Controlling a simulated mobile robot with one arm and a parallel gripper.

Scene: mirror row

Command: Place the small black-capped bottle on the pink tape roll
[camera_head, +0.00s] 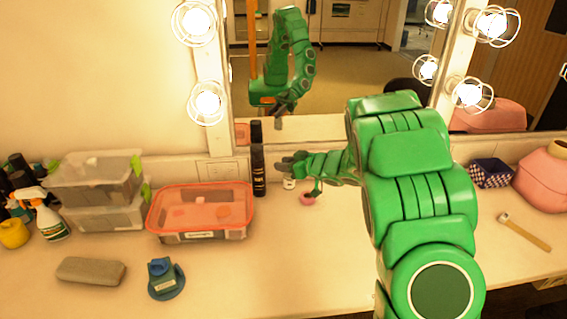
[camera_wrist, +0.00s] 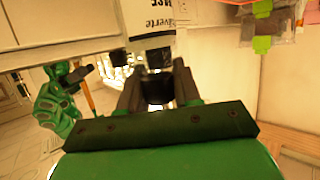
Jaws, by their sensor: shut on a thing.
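The small black-capped bottle shows only as a small pale body (camera_head: 289,184) under my gripper in the head view. My gripper (camera_head: 285,165) reaches left over the counter and is shut on it. In the wrist view a dark cap-like part (camera_wrist: 155,90) sits between the two fingers of my gripper (camera_wrist: 157,82). Most of the bottle is hidden, and I cannot tell whether it touches the counter. The pink tape roll (camera_head: 307,199) lies on the counter just right of and nearer than the bottle, with a dark green thing at it.
A tall black bottle (camera_head: 258,165) stands close left of my gripper. A red-lidded box (camera_head: 200,210) and stacked clear bins (camera_head: 100,185) are further left. The lit mirror (camera_head: 390,60) rises behind. A hammer (camera_head: 525,232) lies at the right. The front counter is partly clear.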

